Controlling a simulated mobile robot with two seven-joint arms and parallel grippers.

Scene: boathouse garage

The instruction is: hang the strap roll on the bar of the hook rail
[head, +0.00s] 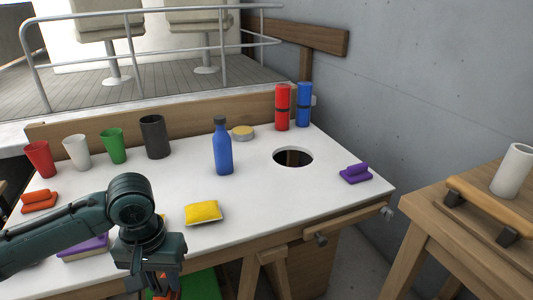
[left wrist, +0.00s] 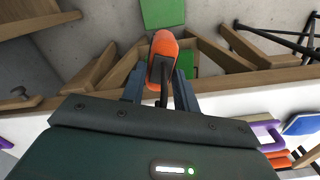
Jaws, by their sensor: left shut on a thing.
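My left gripper (head: 160,275) hangs at the front edge of the white-topped workbench, left of centre in the head view. It is shut on an orange rounded thing with a dark part, which shows between its fingers in the left wrist view (left wrist: 164,46). Only a bit of it shows in the head view (head: 172,283), and I cannot tell surely that it is the strap roll. I cannot clearly identify the hook rail. A wooden bar on black brackets (head: 488,204) is at the right side table. My right gripper is not in view.
The workbench (head: 260,215) holds several cups along the left, a blue bottle (head: 222,150), a yellow packet (head: 203,212), a purple block (head: 356,173) and red and blue cylinders at the back. It has a round hole (head: 293,157). A white cylinder (head: 512,170) stands on the side table.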

